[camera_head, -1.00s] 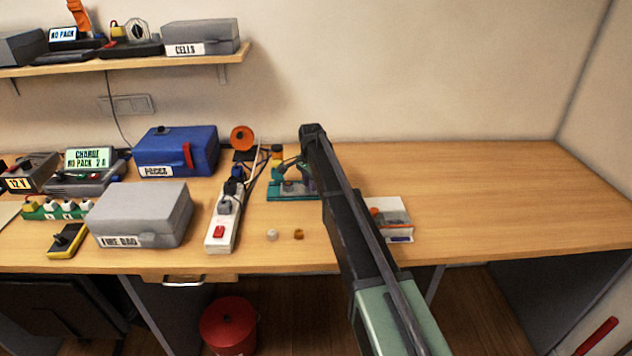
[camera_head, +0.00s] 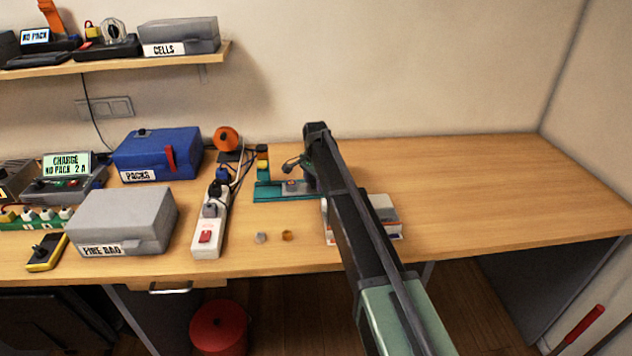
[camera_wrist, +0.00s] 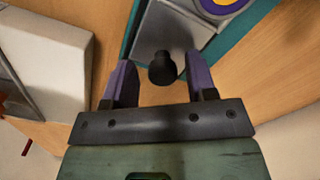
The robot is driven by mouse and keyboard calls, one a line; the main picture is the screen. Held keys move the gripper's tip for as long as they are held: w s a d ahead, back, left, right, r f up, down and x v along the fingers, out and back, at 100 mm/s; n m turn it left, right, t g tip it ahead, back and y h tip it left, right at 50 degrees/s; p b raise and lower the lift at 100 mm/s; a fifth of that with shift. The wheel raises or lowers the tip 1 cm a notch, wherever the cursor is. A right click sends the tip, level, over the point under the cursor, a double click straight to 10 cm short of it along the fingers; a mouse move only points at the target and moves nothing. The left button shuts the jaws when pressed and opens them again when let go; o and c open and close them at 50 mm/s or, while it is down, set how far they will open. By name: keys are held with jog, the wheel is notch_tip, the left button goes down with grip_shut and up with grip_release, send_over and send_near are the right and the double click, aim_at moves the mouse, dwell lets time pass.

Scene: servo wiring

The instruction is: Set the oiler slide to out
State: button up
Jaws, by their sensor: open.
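In the wrist view, a dark round knob (camera_wrist: 162,70) stands on a grey plate (camera_wrist: 158,30) of a teal-based device (camera_wrist: 246,28). I take the knob to be part of the oiler slide, but no position marking is readable. My gripper (camera_wrist: 160,75) is open, with its purple fingers on either side of the knob. A gap shows on both sides, so I see no grip. In the head view the teal device (camera_head: 268,193) lies on the bench, its right part hidden behind my arm.
A white and grey box (camera_head: 386,208) lies partly behind my arm; a pale block (camera_wrist: 50,60) is left in the wrist view. A power strip (camera_head: 207,232), a grey case (camera_head: 125,218) and two small pieces (camera_head: 287,236) are left of my arm. The bench's right side is clear.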

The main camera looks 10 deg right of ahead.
notch_tip(320, 180, up, 11)
jog(key=p, duration=1.1)
jog(key=s+d+n, duration=0.2)
jog(key=s+n, duration=0.3)
jog(key=s, duration=1.4)
jog(key=s+d+n, duration=0.3)
jog(key=s+n, duration=0.3)
jog(key=s, duration=1.4)
jog(key=shift+s+f, duration=0.15)
jog(key=shift+s, duration=0.1)
